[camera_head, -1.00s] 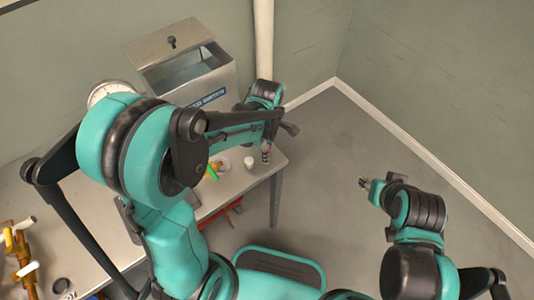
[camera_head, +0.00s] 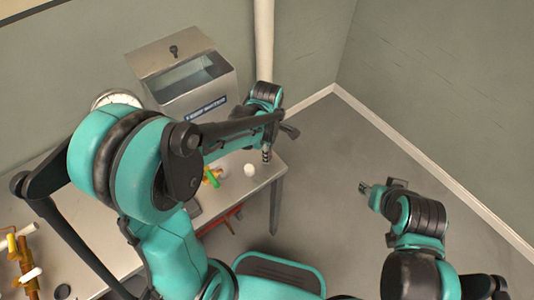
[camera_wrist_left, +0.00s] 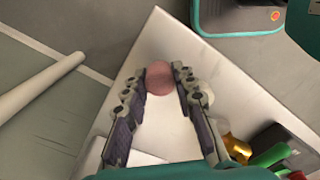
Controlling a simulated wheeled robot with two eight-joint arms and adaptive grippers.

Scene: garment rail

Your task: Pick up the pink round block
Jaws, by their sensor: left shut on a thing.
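The pink round block (camera_wrist_left: 160,78) shows in the left wrist view between the fingertips of my left gripper (camera_wrist_left: 160,82), near the corner of the pale table (camera_wrist_left: 166,30). Both fingers touch its sides, and the gripper is shut on it. In the head view my left gripper (camera_head: 266,155) points down at the table's right end, and the block cannot be made out there. My right gripper (camera_head: 364,188) is over the floor at the right, away from the table. It is too small to tell whether it is open.
A metal box (camera_head: 200,104) with a raised lid stands at the back. A white round thing (camera_head: 249,170) and a green thing (camera_head: 212,180) lie near the left gripper. Pipe pieces (camera_head: 22,262) lie at far left. A white vertical pipe (camera_head: 264,40) stands behind the table.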

